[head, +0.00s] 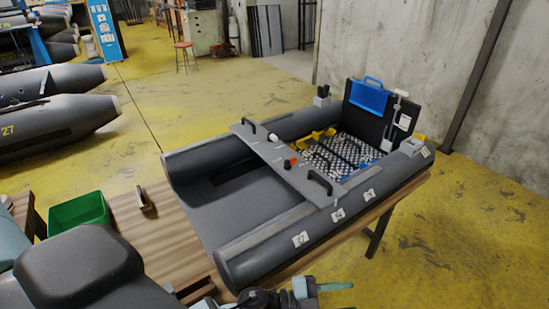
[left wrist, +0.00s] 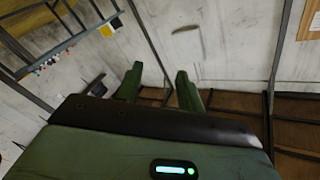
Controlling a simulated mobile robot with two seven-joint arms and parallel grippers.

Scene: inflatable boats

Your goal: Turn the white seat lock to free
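The white seat lock (head: 272,137) sits on the grey seat board (head: 262,155) that lies across the grey inflatable boat (head: 215,195). An orange lock (head: 292,162) sits further along the board. Small labels beside the locks are too small to read. In the left wrist view my left gripper (left wrist: 158,88) has its two green fingers apart with nothing between them, facing a wall and away from the boat. Green parts of my right gripper (head: 318,287) show at the bottom edge of the head view, below the boat's near tube and apart from the locks; its opening is unclear.
The boat rests on a wooden table (head: 178,225). Black handles (head: 320,182) stand at both board ends. A blue case (head: 368,97) is at the boat's black end panel. A green bin (head: 80,213) and a small tool (head: 146,202) are left. Yellow floor (head: 465,240) at right is clear.

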